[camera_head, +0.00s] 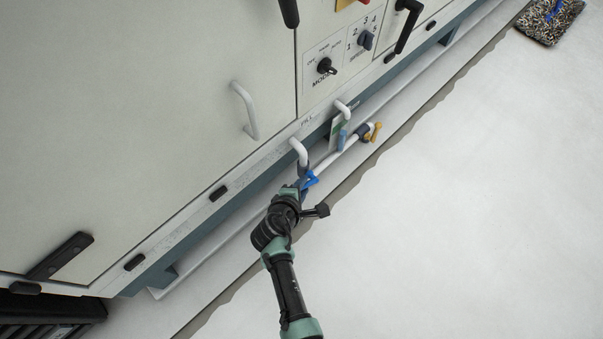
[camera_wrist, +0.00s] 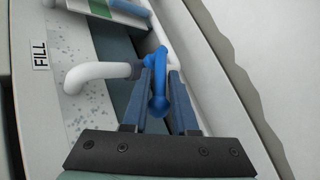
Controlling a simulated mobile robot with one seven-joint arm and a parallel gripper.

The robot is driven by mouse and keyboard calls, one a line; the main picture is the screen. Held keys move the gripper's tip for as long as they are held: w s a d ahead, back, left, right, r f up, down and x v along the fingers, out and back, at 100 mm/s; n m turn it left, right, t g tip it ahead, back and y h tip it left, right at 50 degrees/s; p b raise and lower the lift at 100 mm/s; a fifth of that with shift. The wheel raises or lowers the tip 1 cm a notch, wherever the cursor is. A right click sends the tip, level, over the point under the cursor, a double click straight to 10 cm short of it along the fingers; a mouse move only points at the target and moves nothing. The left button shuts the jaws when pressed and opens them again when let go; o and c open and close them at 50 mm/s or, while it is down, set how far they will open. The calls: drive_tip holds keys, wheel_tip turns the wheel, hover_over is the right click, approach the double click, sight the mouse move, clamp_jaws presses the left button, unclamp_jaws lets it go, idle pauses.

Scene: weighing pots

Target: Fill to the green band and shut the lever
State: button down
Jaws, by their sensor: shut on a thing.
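A blue lever (camera_wrist: 157,70) sits on a white pipe below the machine's front. It also shows in the head view (camera_head: 312,178). My gripper (camera_wrist: 160,86) is shut on this lever, with a dark blue finger on either side of it. In the head view my gripper (camera_head: 302,184) is low against the machine's lower edge. A gauge with a green band (camera_head: 337,126) and a blue part (camera_head: 342,139) stands right of the lever. The green band (camera_wrist: 130,8) shows at the top of the wrist view, cut off. I cannot tell the exact level against the band.
A FILL label (camera_wrist: 40,55) marks the panel by a white bent pipe (camera_wrist: 95,73). A yellow-handled valve (camera_head: 375,132) is farther along the pipe. Mode (camera_head: 326,66) and numbered (camera_head: 365,40) knobs sit above. The floor right is clear.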

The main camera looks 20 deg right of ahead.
drive_tip(key=shift+w+r+y+p, duration=0.15)
drive_tip(key=shift+y+p, duration=0.25)
drive_tip(key=shift+p, duration=0.25)
drive_tip(key=c, duration=0.8)
unclamp_jaws()
drive_tip(key=shift+c, duration=0.2)
drive_tip(key=p+v, duration=0.8)
drive_tip(key=v, duration=0.5)
